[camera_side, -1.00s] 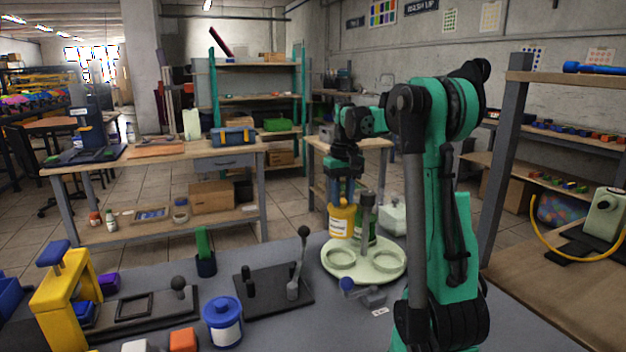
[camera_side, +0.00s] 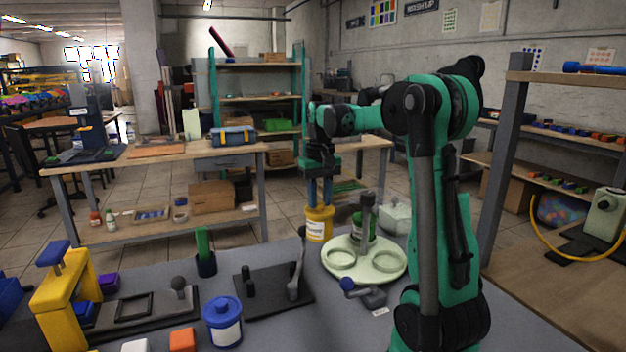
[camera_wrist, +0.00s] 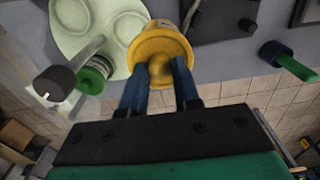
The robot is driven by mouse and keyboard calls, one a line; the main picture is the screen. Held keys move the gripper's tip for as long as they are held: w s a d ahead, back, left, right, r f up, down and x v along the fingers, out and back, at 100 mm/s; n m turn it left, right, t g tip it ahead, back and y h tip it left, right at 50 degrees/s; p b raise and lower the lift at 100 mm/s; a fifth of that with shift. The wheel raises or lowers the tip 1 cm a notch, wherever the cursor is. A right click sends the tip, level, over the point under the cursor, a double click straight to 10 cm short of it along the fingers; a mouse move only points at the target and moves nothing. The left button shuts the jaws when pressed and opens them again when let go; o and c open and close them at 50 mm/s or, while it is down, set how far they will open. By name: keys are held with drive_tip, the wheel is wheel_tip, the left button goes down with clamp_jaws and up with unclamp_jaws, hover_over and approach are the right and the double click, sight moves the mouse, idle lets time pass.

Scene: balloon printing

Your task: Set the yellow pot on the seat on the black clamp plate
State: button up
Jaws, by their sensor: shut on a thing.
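The yellow pot (camera_side: 319,224) has a pale label and hangs upright in my gripper (camera_side: 319,204), which is shut on it. In the wrist view the pot (camera_wrist: 160,45) shows between the blue fingers of my gripper (camera_wrist: 160,72). The black clamp plate (camera_side: 268,290) lies on the grey table, left of and nearer than the pot. A grey lever stands at its right side and a short black post at its left. The plate also shows at the top of the wrist view (camera_wrist: 220,18). The pot is apart from the plate; its underside is hidden.
A pale green round carousel (camera_side: 342,271) with ring seats, a grey centre post and a green pot (camera_side: 362,226) is right of the yellow pot. A blue pot (camera_side: 223,322), a dark cup with a green stick (camera_side: 204,250) and a yellow press (camera_side: 62,300) stand leftward.

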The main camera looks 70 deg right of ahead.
drive_tip(key=w+a, duration=0.9)
idle(0.4)
idle(0.5)
wheel_tip(320, 180, down, 7)
drive_tip(key=shift+r, duration=0.15)
idle(0.8)
drive_tip(key=shift+f, duration=0.95)
idle(1.4)
drive_tip(key=o, duration=0.8)
drive_tip(key=shift+r, duration=0.1)
